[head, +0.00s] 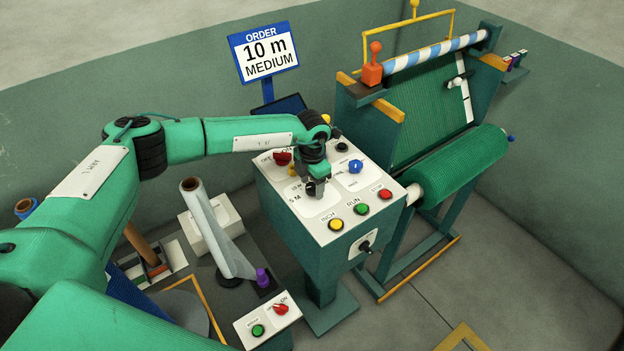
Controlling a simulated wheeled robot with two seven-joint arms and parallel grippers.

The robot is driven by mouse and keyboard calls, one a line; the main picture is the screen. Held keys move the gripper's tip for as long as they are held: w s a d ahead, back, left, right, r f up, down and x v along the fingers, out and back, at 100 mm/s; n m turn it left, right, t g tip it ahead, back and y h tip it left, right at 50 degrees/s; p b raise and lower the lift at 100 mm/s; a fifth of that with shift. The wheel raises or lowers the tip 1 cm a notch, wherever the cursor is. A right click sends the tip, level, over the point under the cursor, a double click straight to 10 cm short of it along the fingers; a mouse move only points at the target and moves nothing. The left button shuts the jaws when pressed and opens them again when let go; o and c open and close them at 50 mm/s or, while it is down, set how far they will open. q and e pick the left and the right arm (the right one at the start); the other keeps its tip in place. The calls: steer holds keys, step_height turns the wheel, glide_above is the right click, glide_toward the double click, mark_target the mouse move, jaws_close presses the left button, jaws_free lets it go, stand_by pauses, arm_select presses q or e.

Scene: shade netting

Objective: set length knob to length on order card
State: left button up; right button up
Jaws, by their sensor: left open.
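The order card (265,52) reads "ORDER 10 m MEDIUM" and stands on a blue post behind the control console (322,215). My left gripper (316,188) is open and points down over the left middle of the console's white top, beside a partly covered label with an "M". The knob there is mostly hidden by the gripper; its setting and any contact with the fingers cannot be told. A blue knob (356,166) sits right of the gripper, and a red knob (283,158) sits behind it. My right gripper is not in view.
Yellow (336,224), green (361,209) and red (385,194) buttons line the console's front edge. A netting machine with a green roll (462,165) stands close on the right.

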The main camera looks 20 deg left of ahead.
arm_select(q)
steer(key=shift+f, duration=0.35)
steer(key=c, duration=1)
steer(key=shift+f+b, duration=0.1)
steer(key=shift+b, duration=0.45)
steer(key=m+b, duration=0.7)
steer(key=b, duration=0.5)
steer(key=shift+f+m, duration=0.1)
steer(key=shift+m, duration=0.3)
steer(key=shift+r+m+b, duration=0.25)
steer(key=shift+m+b, duration=0.75)
steer(key=shift+b, duration=0.4)
steer(key=o, duration=1)
